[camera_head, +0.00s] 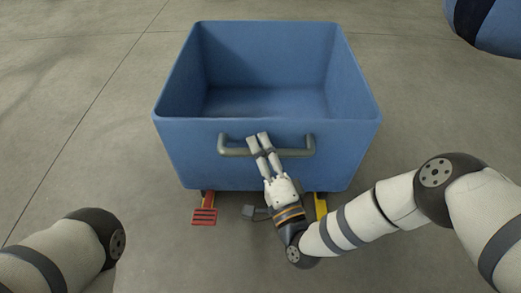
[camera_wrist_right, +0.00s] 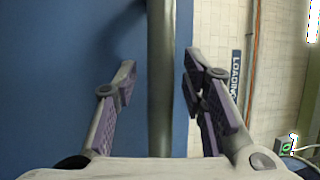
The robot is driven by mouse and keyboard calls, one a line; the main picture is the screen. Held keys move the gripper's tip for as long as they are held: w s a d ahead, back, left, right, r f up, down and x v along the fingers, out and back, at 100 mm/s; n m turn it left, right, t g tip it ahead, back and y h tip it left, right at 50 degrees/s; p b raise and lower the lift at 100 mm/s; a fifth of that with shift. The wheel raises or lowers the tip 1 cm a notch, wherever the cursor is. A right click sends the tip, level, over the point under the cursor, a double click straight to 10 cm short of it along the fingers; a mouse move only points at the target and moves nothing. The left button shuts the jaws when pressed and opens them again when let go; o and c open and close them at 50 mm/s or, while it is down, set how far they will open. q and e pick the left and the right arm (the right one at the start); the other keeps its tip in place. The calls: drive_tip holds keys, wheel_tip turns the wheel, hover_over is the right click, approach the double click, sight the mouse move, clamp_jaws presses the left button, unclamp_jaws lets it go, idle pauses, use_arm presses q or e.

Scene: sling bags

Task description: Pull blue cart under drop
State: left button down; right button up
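The blue cart (camera_head: 185,150) is an open, empty tub in the middle of the head view. A grey handle (camera_head: 298,152) runs across its near wall. My right gripper (camera_head: 258,140) is at the middle of this handle. In the right wrist view the handle bar (camera_wrist_right: 161,100) passes between the two fingers of the right gripper (camera_wrist_right: 158,75), with gaps visible on both sides. The fingers are open around the bar. My left gripper is out of view; only part of the left arm shows at the lower left. No drop point can be made out.
A red pedal (camera_head: 205,215) and a yellow part (camera_head: 321,206) stick out under the cart's near side. A blue object (camera_head: 498,30) stands at the top right. Grey floor (camera_head: 80,110) is clear on the left. The wrist view shows a wall with "LOADING" lettering (camera_wrist_right: 236,75).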

drive_tip(key=v, duration=1.2)
